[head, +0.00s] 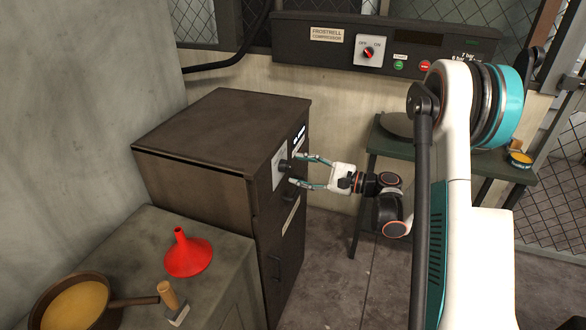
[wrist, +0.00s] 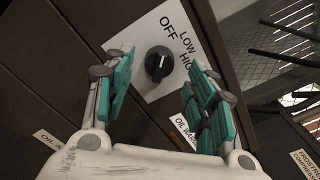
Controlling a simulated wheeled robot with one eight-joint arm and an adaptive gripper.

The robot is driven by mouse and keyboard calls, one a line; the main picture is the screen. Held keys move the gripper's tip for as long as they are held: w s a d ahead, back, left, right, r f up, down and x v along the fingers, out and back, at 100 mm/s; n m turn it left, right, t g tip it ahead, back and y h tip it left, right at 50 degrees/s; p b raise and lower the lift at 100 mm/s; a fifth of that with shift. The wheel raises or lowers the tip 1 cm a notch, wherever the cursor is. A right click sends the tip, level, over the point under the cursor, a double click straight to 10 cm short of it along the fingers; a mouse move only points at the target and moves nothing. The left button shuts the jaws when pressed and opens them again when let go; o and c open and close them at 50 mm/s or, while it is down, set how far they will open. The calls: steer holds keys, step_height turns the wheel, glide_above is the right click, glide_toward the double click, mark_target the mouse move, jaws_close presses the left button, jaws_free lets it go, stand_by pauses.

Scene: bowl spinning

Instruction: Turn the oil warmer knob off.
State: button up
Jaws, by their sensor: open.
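The oil warmer is a dark brown cabinet (head: 215,130) with a pale knob plate (head: 279,168) on its front. In the wrist view the plate (wrist: 148,91) reads OFF, LOW and HIGH around a round black knob (wrist: 158,64). I cannot tell for sure which label the knob points at. My gripper (head: 296,169) is open in front of the plate. In the wrist view its teal fingers (wrist: 157,72) stand on either side of the knob, with gaps between. The knob (head: 285,166) also shows in the head view, near the fingertips.
A bench (head: 140,240) beside the cabinet holds a red funnel (head: 188,254), a pan (head: 40,312) and a wooden-handled tool (head: 170,298). A compressor panel (head: 390,45) with an OFF/ON switch is on the back wall. A green table (head: 460,163) stands at right.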

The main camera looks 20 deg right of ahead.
steer(key=v, duration=0.8)
steer(key=shift+d, duration=0.15)
steer(key=shift+s, duration=0.15)
steer(key=s+a+r+n+g+h+p, duration=0.1)
steer(key=s+a+r+n+g+h, duration=0.3)
steer(key=a, duration=0.4)
steer(key=s+a+r+n+g+h+p, duration=0.1)
steer(key=s+a+r+n+h, duration=0.15)
steer(key=s+a+r, duration=0.4)
steer(key=s+d+n+h+b, duration=0.1)
steer(key=s+n+h, duration=0.3)
steer(key=s, duration=0.4)
steer(key=s+d+f+n+t+h+b, duration=0.1)
steer(key=s+d+n+h, duration=0.3)
steer(key=s, duration=0.4)
steer(key=shift+f+n, duration=0.35)
steer(key=shift+n, duration=0.4)
